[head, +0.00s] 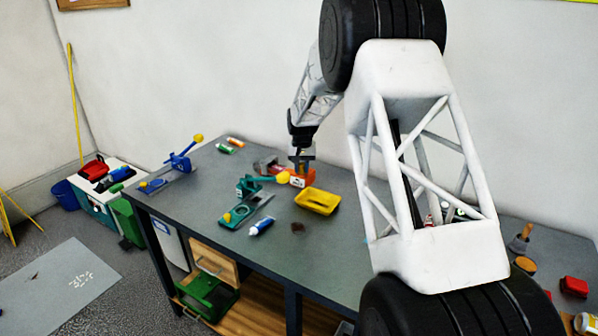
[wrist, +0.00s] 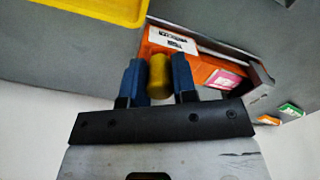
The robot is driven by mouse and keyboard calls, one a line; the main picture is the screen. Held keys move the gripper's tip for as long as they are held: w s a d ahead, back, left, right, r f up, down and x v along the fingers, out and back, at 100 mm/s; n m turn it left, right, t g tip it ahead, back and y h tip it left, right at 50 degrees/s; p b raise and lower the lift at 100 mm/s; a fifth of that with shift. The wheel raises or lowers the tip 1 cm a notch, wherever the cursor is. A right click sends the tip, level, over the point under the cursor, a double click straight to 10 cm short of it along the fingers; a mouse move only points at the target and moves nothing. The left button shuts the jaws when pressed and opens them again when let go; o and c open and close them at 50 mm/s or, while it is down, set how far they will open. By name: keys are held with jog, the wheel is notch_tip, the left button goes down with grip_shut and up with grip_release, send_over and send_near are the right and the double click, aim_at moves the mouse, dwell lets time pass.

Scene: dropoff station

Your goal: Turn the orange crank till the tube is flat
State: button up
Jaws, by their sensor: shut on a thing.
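My gripper (head: 302,168) reaches down over the middle of the bench. In the wrist view its two blue fingers (wrist: 157,82) are shut on a yellow knob (wrist: 158,72). Close beyond the knob is an orange part (wrist: 208,72) with a white label and a pink label, along a grey edge. The orange part also shows under my gripper in the head view (head: 303,180). I take it to belong to the orange crank device, but its crank arm is hidden. I cannot tell how flat any tube in it is.
A green crank device (head: 247,187) with yellow knobs stands just left of my gripper. A blue one (head: 180,162) is farther left. A yellow tray (head: 318,201) lies close in front. A white and blue tube (head: 262,226) and small orange (head: 236,141) and green (head: 223,148) tubes lie on the bench.

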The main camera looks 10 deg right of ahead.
jog(key=o, duration=0.9)
jog(key=shift+r, duration=0.15)
jog(key=shift+r, duration=2.85)
jog(key=shift+r, duration=0.1)
jog(key=shift+s+r, duration=0.2)
jog(key=shift+s, duration=0.05)
jog(key=s+a+r, duration=0.2)
jog(key=s+r, duration=0.3)
jog(key=s, duration=0.5)
jog(key=s+a+r+n+t, duration=0.1)
jog(key=s+r, duration=0.4)
jog(key=s, duration=0.4)
jog(key=s+a+r, duration=0.2)
jog(key=s+r, duration=0.3)
jog(key=s, duration=0.5)
jog(key=shift+n+t, duration=0.8)
jog(key=shift+n, duration=0.1)
jog(key=s+a+f, duration=0.1)
jog(key=s, duration=0.9)
jog(key=s+f, duration=0.1)
jog(key=s, duration=0.9)
jog(key=s+a+f, duration=0.1)
jog(key=s+f, duration=0.1)
jog(key=s, duration=0.8)
jog(key=shift+s+a, duration=0.2)
jog(key=shift+a, duration=0.1)
